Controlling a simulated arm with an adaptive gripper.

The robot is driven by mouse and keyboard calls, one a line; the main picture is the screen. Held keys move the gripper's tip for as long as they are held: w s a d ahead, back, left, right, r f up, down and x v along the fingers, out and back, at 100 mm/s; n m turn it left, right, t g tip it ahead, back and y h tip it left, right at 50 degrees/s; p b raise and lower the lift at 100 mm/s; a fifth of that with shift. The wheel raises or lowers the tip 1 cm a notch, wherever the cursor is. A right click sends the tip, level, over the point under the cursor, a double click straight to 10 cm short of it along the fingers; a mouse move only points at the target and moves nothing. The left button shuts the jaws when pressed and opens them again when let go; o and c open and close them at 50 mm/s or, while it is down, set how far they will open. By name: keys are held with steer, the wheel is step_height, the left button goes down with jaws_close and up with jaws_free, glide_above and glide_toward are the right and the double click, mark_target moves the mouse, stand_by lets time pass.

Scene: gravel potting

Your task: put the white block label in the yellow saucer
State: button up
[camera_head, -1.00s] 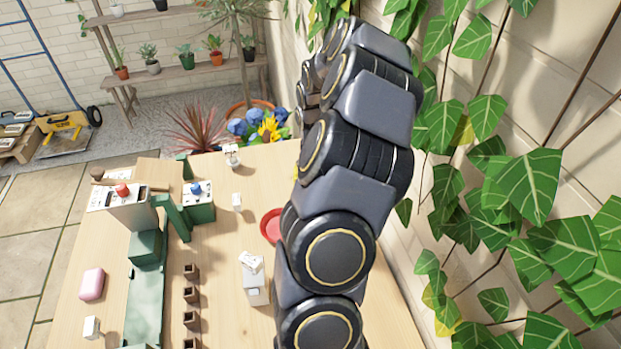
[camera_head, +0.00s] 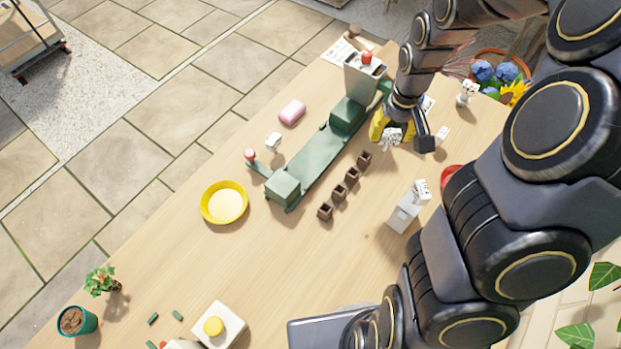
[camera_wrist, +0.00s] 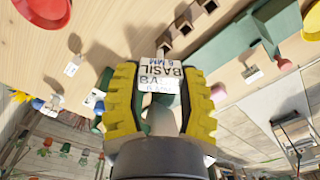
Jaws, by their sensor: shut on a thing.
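The white block label (camera_wrist: 157,72) with dark printing, reading "BASIL", is between the yellow fingers of my gripper (camera_wrist: 160,90) in the wrist view. In the head view, the label (camera_head: 392,138) and my gripper (camera_head: 386,129) are at the far end of the table, right of the green machine. My gripper is shut on the label, which appears held above the table. The yellow saucer (camera_head: 208,211) stands on the table to the lower left, beyond the near end of the green machine. It looks empty.
The long green machine (camera_head: 317,160) and a row of small brown pots (camera_head: 339,193) lie between gripper and saucer. A pink block (camera_head: 292,111) and another white block (camera_head: 273,141) sit beside the machine. A grey-white stand (camera_head: 405,211) is at right. Bare wood surrounds the saucer.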

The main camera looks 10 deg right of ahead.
steer(key=s+a+n, duration=0.5)
steer(key=s+a, duration=0.1)
steer(key=a, duration=0.7)
steer(key=s+a+n, duration=0.5)
steer(key=a, duration=0.8)
glide_above(225, 204)
steer(key=shift+n, duration=0.3)
steer(key=f, duration=0.9)
steer(key=shift+s+d+f, duration=0.15)
steer(key=shift+s+f, duration=0.05)
steer(key=shift+f, duration=0.05)
steer(key=shift+w+f, duration=0.15)
steer(key=shift+f, duration=1.6)
steer(key=shift+f, duration=0.2)
steer(key=o, duration=0.8)
